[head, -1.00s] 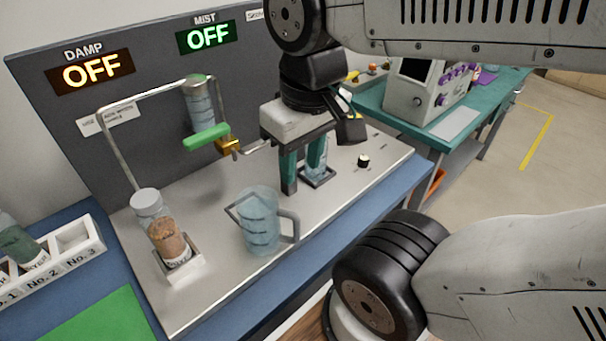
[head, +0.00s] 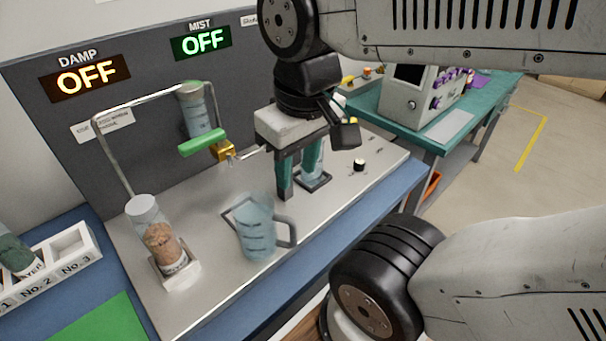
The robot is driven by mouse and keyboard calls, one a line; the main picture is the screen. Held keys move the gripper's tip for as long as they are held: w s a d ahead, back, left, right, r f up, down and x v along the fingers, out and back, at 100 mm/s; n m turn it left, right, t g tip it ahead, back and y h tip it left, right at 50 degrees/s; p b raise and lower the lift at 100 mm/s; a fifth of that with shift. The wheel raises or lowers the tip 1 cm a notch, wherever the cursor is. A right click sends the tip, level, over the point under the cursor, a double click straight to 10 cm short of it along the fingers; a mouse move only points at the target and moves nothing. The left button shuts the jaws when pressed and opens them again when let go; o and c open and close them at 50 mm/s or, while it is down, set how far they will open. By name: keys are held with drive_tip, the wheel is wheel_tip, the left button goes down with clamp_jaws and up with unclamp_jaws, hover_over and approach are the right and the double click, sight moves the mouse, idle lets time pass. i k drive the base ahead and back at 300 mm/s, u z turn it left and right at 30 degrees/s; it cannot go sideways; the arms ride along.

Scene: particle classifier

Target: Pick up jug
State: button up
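The jug (head: 257,230) is a translucent bluish beaker with dark marks. It stands upright on the metal bench plate, its spout to the left and its handle to the right. My gripper (head: 298,188) points down, behind and to the right of the jug, apart from it. Its two teal fingers are spread with a gap between them and hold nothing I can see. A clear bottle (head: 322,167) in a square holder shows beside and behind the right finger, partly hidden by it.
A jar of brown grains (head: 162,243) sits in a holder left of the jug. A bent metal frame (head: 113,158) carries a cylinder (head: 197,112) with a green handle (head: 203,142) behind it. A white rack (head: 48,263) stands far left. The plate's front right is clear.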

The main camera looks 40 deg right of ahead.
sight(255, 215)
drive_tip(key=k, duration=0.5)
drive_tip(key=u, duration=1.9)
drive_tip(key=k, duration=1)
drive_tip(key=z, duration=1.75)
drive_tip(key=i, duration=0.5)
drive_tip(key=z, duration=0.1)
